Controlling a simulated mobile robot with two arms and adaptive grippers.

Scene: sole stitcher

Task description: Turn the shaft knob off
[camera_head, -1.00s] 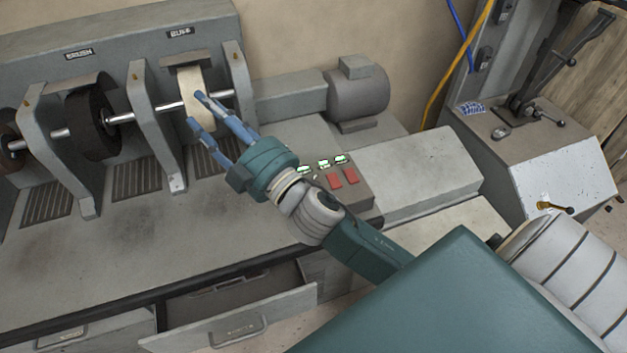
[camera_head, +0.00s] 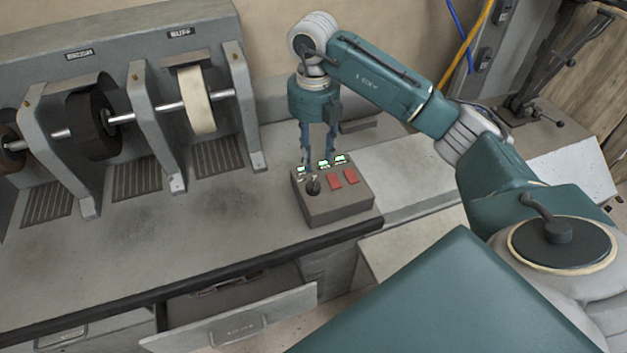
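The shaft knob (camera_head: 313,186) is a small dark knob on the left of the top of a grey control box (camera_head: 338,207). A light mark shows on its top, but its setting is too small to read. My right gripper (camera_head: 317,159) points down above the back edge of the box, behind the knob in the picture. Its two blue fingers are apart with nothing between them, and it appears clear of the knob. My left gripper is not in view.
Two red switches (camera_head: 342,178) sit right of the knob, with green-lit labels (camera_head: 323,163) behind them. The buffing wheel (camera_head: 198,100) and brush wheel (camera_head: 92,125) stand on a shaft at left. A drawer (camera_head: 235,318) hangs open below. The bench left of the box is clear.

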